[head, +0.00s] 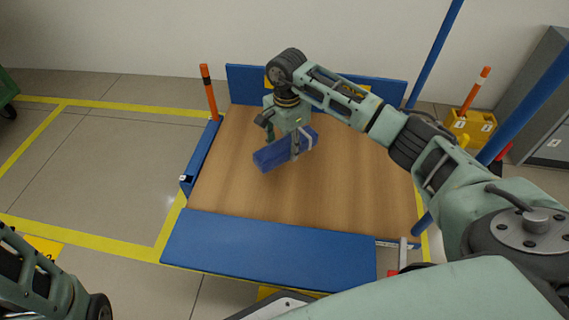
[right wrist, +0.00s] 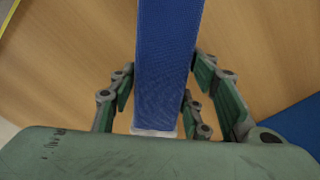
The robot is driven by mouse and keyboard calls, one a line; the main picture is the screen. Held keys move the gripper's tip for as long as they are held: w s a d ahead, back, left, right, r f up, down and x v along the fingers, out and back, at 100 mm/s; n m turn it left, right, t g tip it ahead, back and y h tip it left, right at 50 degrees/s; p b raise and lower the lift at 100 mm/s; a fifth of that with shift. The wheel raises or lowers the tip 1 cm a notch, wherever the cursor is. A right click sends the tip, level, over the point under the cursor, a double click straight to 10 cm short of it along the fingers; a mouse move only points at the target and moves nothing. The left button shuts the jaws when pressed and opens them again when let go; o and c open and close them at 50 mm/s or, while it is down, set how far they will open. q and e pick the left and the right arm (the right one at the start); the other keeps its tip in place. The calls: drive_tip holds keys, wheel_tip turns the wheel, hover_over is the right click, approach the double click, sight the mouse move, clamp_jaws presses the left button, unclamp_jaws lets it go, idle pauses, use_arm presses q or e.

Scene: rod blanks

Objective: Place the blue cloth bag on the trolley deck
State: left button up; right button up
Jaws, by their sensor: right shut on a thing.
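The blue cloth bag (head: 270,157) is a long box-like shape in my right gripper (head: 295,143), over the middle-back part of the trolley deck (head: 300,200). The deck is a brown wooden surface. In the right wrist view the bag (right wrist: 168,50) runs up between the fingers of my right gripper (right wrist: 165,85), with the wooden deck (right wrist: 265,65) behind it. The gripper is shut on the bag. I cannot tell whether the bag's underside touches the deck. Part of my left arm shows at the lower left in the head view; its gripper is out of frame.
Blue panels stand at the deck's back (head: 245,85) and left side (head: 200,160), and a wide blue panel (head: 265,250) lies along the front. An orange post (head: 209,93) stands at the back left corner. A yellow crate (head: 470,126) and grey cabinet (head: 545,140) are at right.

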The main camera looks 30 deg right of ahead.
sight(284, 166)
drive_tip(key=shift+s+a+f, duration=0.1)
drive_tip(key=shift+a+f, duration=0.35)
wheel_tip(284, 166, down, 4)
drive_tip(key=b, duration=0.3)
drive_tip(key=shift+b, duration=0.4)
drive_tip(key=shift+r, duration=0.2)
drive_tip(key=shift+f, duration=0.1)
drive_tip(key=o, duration=1.2)
